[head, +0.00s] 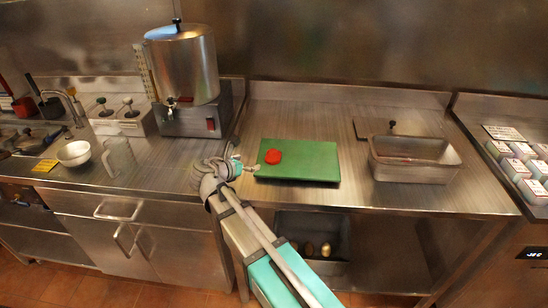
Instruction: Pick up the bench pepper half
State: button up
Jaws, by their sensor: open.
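A small red pepper half (273,156) lies on the left part of a green cutting board (315,160) on the steel bench. My gripper (253,168) is open at the board's left edge, just left of and a little nearer than the pepper half. A small gap seems to lie between them. The fingertips are small in this view, and their height above the board cannot be told.
A steel pan (415,170) stands to the right of the board, with a flat lid (372,128) behind it. A large steel urn (184,65) stands at the back left. A clear jug (119,157) and a white bowl (74,153) stand further left.

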aim_at(270, 156)
jog(key=b+x, duration=0.3)
jog(key=x, duration=0.4)
jog(key=shift+w+f, duration=0.1)
jog(key=shift+f, duration=0.1)
jog(key=shift+w+d+f, duration=0.15)
jog(key=shift+w+d, duration=0.3)
jog(key=shift+w, duration=0.1)
jog(key=shift+b+x, duration=1.15)
jog(key=shift+x, duration=1.45)
jog(key=c, duration=0.8)
